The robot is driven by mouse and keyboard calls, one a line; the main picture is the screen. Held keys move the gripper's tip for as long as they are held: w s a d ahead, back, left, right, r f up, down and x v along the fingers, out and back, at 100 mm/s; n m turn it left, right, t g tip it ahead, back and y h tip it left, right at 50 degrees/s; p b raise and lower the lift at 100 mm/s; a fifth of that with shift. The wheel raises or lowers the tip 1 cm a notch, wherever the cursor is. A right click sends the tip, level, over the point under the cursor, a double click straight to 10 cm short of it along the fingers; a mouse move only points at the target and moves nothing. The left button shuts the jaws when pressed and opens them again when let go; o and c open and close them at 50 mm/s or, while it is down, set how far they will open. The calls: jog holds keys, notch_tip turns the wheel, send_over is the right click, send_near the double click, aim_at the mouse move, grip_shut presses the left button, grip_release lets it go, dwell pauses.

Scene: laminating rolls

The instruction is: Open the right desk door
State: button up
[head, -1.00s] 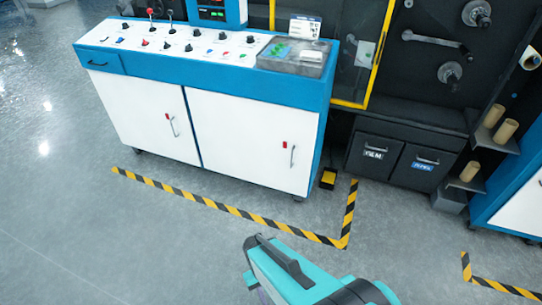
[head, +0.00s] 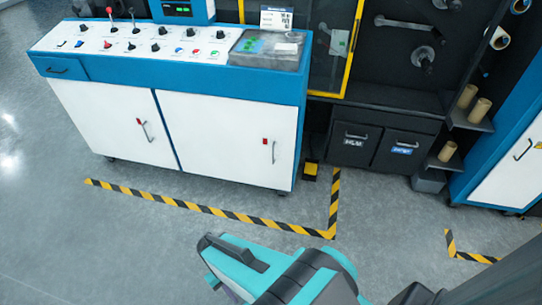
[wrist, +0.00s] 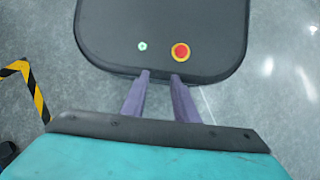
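The desk (head: 180,82) is a blue and white cabinet with a control panel on top, at the upper left of the head view. Its right desk door (head: 215,130) is white and stands shut, flush with the front. A metal handle (head: 273,152) sits upright near that door's right edge, beside a red latch. The left door (head: 110,115) is also shut. My gripper shows in the wrist view (wrist: 161,76) with two purple fingers apart and nothing between them. In the head view my arm is low in front of the desk, away from the handle; the fingers are mostly hidden.
Yellow-black floor tape (head: 215,213) runs in front of the desk. A yellow-black block (head: 311,171) lies on the floor right of it. Dark bins (head: 355,145) and a shelf with cardboard rolls (head: 470,120) stand farther right. The grey floor before the desk is clear.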

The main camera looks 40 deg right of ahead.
jog(key=w+d+f+m+t+y+b, duration=0.1)
jog(key=w+d+t+b, duration=0.35)
jog(key=w, duration=1.05)
jog(key=w+d+r+m+b, duration=0.1)
jog(key=w+d+r+b, duration=0.1)
jog(key=w+d, duration=0.45)
jog(key=w+d+r+m+b, duration=0.1)
jog(key=w+d+b, duration=0.25)
jog(key=d, duration=0.55)
jog(key=w+d+r+t+h+b, duration=0.1)
jog(key=d+r, duration=0.4)
jog(key=d, duration=0.5)
jog(key=w+d+r+m+t+h+b, duration=0.1)
jog(key=d+r+b, duration=0.3)
jog(key=d, duration=0.7)
jog(key=w+d+r+t+b, duration=0.2)
jog(key=w+d+r+t, duration=0.1)
jog(key=d+r, duration=0.5)
jog(key=d, duration=0.3)
jog(key=shift+d+m+h, duration=0.15)
jog(key=shift+m+h, duration=0.25)
jog(key=shift+w+f, duration=0.1)
jog(key=b+x, duration=0.2)
jog(key=x, duration=1.1)
jog(key=shift+w+f, duration=0.2)
jog(key=shift+f, duration=0.15)
